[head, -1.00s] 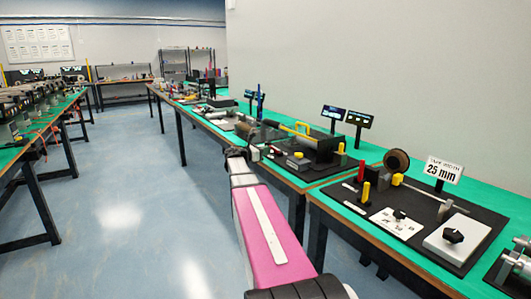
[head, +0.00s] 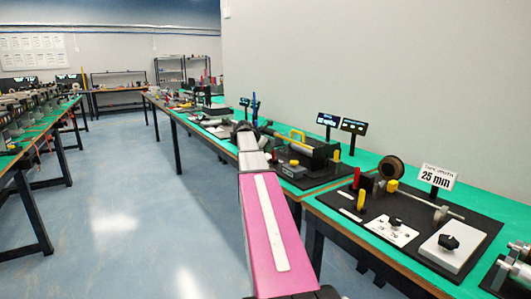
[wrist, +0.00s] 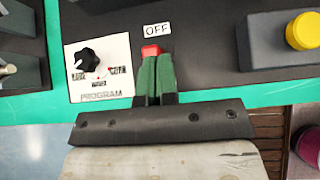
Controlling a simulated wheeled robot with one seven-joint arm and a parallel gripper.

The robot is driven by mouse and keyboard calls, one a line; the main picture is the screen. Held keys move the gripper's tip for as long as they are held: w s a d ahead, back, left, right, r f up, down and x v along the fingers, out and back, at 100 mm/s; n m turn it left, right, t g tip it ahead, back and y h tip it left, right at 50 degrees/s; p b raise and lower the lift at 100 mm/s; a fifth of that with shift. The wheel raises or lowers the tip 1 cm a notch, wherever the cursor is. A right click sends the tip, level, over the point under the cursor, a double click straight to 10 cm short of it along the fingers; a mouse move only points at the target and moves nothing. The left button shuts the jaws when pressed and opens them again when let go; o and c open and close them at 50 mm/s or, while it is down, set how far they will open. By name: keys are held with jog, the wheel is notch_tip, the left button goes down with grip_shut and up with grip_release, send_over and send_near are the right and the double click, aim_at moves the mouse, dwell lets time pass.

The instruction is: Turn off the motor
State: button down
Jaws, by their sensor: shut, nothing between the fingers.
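In the wrist view my gripper (wrist: 153,62) has its two green fingers together, with nothing between them. Its tips are right at a small red button (wrist: 151,49), covering its near edge. I cannot tell whether they touch it. A white OFF label (wrist: 157,29) lies on the dark board just beyond the button. A white PROGRAM panel (wrist: 104,81) with a black knob (wrist: 87,60) is to the left of the fingers. In the head view my pink arm reaches forward along the right-hand bench; its gripper is hard to make out there.
A dark box with a yellow button (wrist: 303,31) stands to the right in the wrist view. The green bench edge (wrist: 30,109) runs below the board. In the head view, a 25 mm sign (head: 437,178) and a spool (head: 391,167) stand nearer on the bench. The floor to the left is clear.

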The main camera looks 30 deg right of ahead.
jog(key=shift+r, duration=0.15)
jog(key=shift+r, duration=0.65)
jog(key=v, duration=1)
jog(key=shift+f, duration=0.2)
jog(key=shift+a, duration=0.1)
